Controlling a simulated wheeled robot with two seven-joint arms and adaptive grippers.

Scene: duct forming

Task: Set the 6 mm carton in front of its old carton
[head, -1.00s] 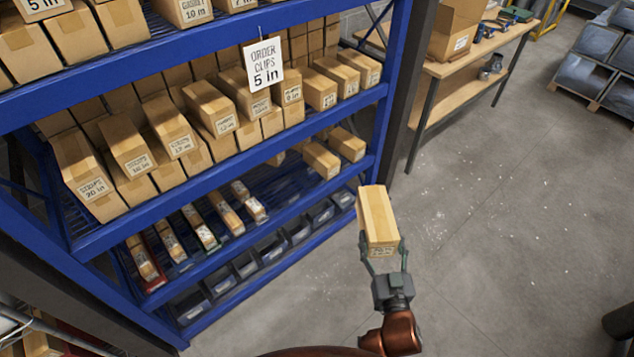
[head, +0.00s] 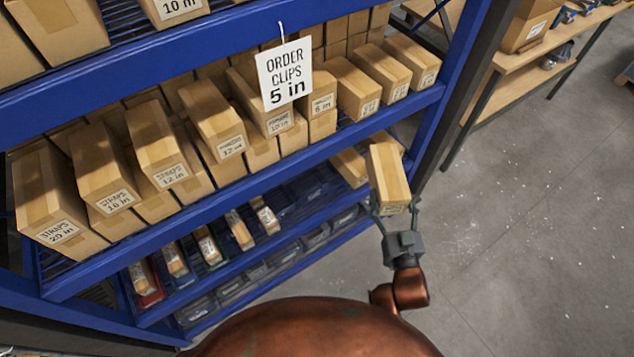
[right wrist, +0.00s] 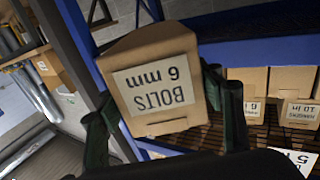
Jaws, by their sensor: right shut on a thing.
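The 6 mm carton (head: 389,178) is a tan box labelled "BOLTS 6 mm". In the right wrist view the carton (right wrist: 150,55) fills the middle, its label upside down. My right gripper (head: 394,214) is shut on it, with one green finger on each side, and holds it in the air by the right end of the blue rack. In the head view it overlaps the lower shelf's cartons. One lower-shelf carton (head: 349,167) shows just left of it; its label is hidden, so I cannot tell whether it is the old carton. My left gripper is out of view.
The blue rack (head: 250,192) has a full shelf of labelled cartons above, with a hanging sign (head: 284,73) reading "ORDER CLIPS 5 in". Below are several small cartons and dark bins. A wooden bench (head: 540,55) stands at the right. The floor (head: 530,220) between is clear.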

